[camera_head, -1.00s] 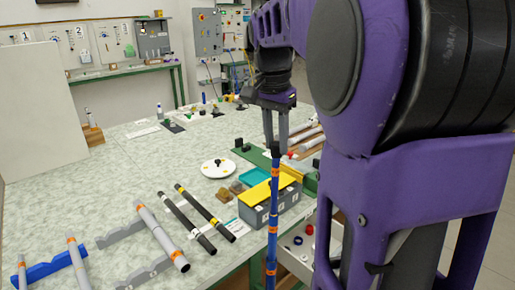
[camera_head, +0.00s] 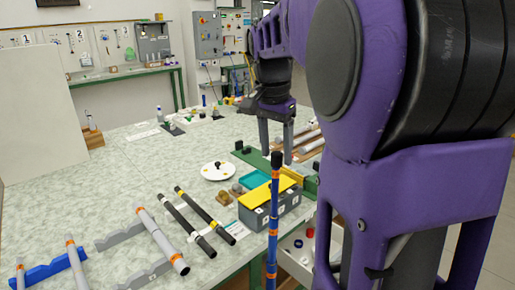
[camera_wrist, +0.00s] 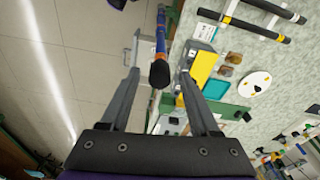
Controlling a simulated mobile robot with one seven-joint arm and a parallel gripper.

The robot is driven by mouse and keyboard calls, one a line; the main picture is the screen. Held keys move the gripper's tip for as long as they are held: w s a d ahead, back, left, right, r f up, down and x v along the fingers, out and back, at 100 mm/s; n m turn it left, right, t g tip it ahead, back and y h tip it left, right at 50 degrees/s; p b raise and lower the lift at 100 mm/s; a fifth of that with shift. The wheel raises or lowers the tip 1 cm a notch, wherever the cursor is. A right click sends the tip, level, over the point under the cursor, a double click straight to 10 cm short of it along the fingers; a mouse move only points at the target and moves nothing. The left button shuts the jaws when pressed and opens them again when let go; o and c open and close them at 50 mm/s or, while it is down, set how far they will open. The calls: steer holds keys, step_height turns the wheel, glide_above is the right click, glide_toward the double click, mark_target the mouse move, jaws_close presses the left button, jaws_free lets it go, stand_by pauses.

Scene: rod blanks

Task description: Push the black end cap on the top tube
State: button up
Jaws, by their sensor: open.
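A slim upright tube stack (camera_head: 272,215), blue with orange bands, stands in front of the table edge. A black end cap (camera_head: 276,159) is at its top; whether it is fully seated cannot be told. I see a gap on both sides. The stack's lower end is out of the head view.
A grey box with a yellow lid (camera_head: 268,192) stands just behind the stack. A white bin (camera_head: 296,254) with small caps is low at right. Black tubes (camera_head: 208,209) and grey tubes (camera_head: 161,240) lie on the table at left.

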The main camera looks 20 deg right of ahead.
step_height(320, 180, up, 12)
steer(key=a+p, duration=0.1)
steer(key=p, duration=0.1)
steer(key=shift+s+a+p, duration=0.15)
steer(key=shift+s+p, duration=0.15)
steer(key=shift+p, duration=0.05)
